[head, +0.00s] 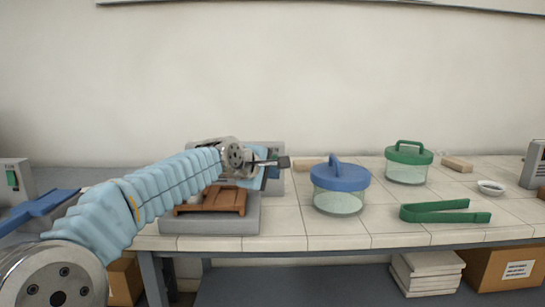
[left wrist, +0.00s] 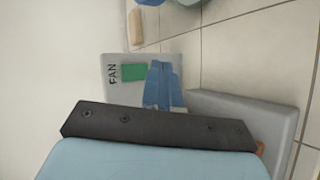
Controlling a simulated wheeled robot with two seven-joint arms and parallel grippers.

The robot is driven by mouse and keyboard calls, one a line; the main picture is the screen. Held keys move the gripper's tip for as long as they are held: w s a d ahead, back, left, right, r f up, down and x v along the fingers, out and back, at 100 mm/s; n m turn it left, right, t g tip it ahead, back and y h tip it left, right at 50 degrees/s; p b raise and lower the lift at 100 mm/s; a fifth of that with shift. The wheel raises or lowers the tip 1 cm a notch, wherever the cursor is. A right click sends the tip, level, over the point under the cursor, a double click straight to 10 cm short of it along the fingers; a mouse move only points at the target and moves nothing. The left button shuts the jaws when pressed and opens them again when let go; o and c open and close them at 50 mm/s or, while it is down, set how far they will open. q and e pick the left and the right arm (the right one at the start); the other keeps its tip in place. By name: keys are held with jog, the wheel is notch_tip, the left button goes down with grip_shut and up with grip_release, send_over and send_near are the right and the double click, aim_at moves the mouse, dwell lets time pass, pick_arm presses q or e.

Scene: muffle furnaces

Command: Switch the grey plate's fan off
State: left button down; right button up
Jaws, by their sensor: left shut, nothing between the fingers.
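The grey plate (head: 240,226) lies at the front of the tiled bench with a brown slatted piece on it. Its upright grey panel (head: 278,182) stands behind, mostly hidden by my left arm in the head view. In the left wrist view the panel (left wrist: 115,92) has the word FAN and a green switch (left wrist: 133,73). My left gripper (head: 277,162) is shut and empty in front of the panel. In the left wrist view its blue fingers (left wrist: 163,85) appear just right of the switch; I cannot tell whether they touch it. My right gripper is not in view.
A blue-lidded jar (head: 340,190) stands right of the plate, with a green-lidded jar (head: 408,163) behind and green tongs (head: 445,211) in front. Another panel with a green switch (head: 12,179) is at the far left, near blue tongs (head: 40,208). A wall closes the back.

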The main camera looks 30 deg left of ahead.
pick_arm(q)
jog(key=w+a+p, duration=0.2)
jog(key=w+a, duration=0.1)
jog(key=w, duration=0.2)
jog(key=shift+r, duration=0.35)
jog(key=shift+a, duration=0.1)
jog(key=shift+w+p, duration=0.15)
jog(key=shift+p, duration=0.2)
dwell(1.4)
jog(key=shift+w+a, duration=0.2)
jog(key=shift+w, duration=0.05)
jog(key=shift+w+a+r+p, duration=0.1)
jog(key=shift+w+a+p, duration=0.05)
jog(key=shift+w+p, duration=0.2)
dwell(0.5)
jog(key=shift+s, duration=0.2)
jog(key=shift+s+d, duration=0.4)
jog(key=shift+s, duration=0.1)
